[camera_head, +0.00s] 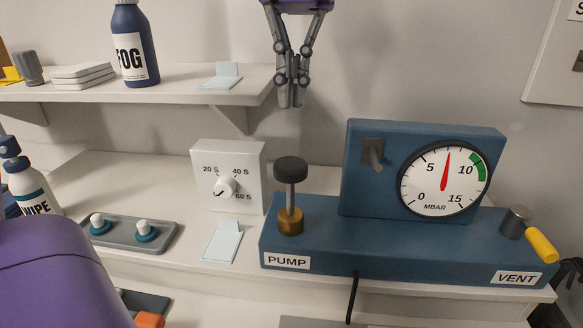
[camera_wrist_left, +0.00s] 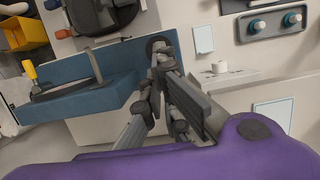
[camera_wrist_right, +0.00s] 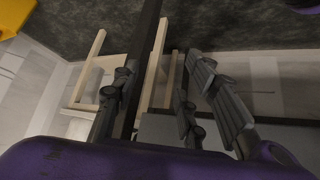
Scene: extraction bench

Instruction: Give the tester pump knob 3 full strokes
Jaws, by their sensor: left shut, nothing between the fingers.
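The tester is a blue unit (camera_head: 400,250) on the bench. Its black pump knob (camera_head: 291,170) stands raised on a grey rod above a brass collar, behind the PUMP label. My left gripper (camera_head: 291,104) is shut and empty, pointing down above the knob with a clear gap between them. In the left wrist view the round dark knob (camera_wrist_left: 157,43) shows just past the fingertips (camera_wrist_left: 160,62), partly hidden by them. The gauge (camera_head: 445,180) has its red needle between 5 and 10. My right gripper (camera_wrist_right: 160,75) shows only in its own wrist view, with fingers apart and nothing between them.
A white timer box (camera_head: 228,178) stands left of the pump. A shelf (camera_head: 190,97) with a FOG bottle (camera_head: 133,50) is at upper left. The vent lever (camera_head: 541,244) is at the tester's right end. A wooden frame (camera_wrist_right: 90,70) shows near my right gripper.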

